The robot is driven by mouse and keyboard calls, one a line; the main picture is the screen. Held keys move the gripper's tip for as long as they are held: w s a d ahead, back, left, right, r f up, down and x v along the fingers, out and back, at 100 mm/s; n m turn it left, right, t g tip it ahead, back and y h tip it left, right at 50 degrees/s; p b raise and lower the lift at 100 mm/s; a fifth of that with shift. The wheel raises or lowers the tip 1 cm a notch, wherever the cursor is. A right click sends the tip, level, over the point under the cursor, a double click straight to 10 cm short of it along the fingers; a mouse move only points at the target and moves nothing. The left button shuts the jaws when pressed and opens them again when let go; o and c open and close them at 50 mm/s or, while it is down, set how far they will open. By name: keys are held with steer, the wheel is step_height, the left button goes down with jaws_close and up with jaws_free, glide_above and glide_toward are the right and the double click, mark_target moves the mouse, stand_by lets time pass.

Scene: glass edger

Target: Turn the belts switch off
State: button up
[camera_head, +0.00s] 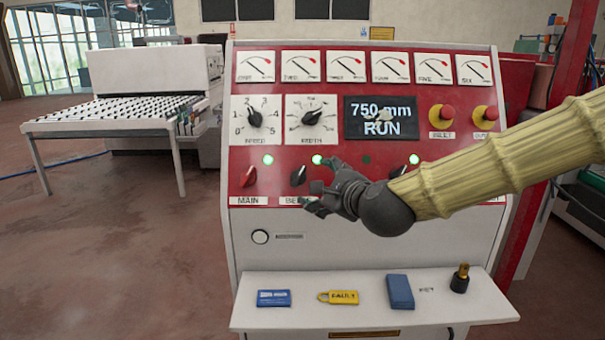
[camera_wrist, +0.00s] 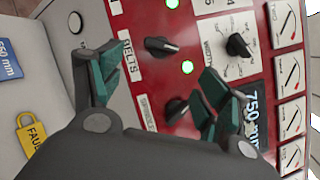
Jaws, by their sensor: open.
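The belts switch (camera_head: 298,175) is a black rotary knob on the red strip of the control panel, above a label that is partly covered by my gripper. In the wrist view the belts switch (camera_wrist: 157,47) shows clearly beside its "BELTS" label (camera_wrist: 131,62). A green lamp (camera_head: 317,160) near it is lit; the lamp also shows in the wrist view (camera_wrist: 187,67). My gripper (camera_head: 318,185) is open and empty, just right of the knob in the head view. In the wrist view my gripper's fingers (camera_wrist: 160,80) are spread apart, with the knob beyond them and apparently untouched.
The red main switch (camera_head: 248,177) is to the left. The spindle switch (camera_wrist: 178,107) is close to one finger. Dials and a "750 mm RUN" display (camera_head: 381,118) are above.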

mark_target(301, 178)
steer(key=p+x, duration=0.1)
steer(key=x, duration=0.3)
steer(key=p+x, duration=0.2)
steer(key=x, duration=0.2)
steer(key=shift+w+a+r, duration=0.15)
steer(key=shift+w+a, duration=0.1)
steer(key=shift+p+x, duration=0.3)
steer(key=shift+x, duration=0.6)
steer(key=shift+d, duration=0.1)
steer(key=shift+c, duration=0.4)
steer(key=c, duration=0.9)
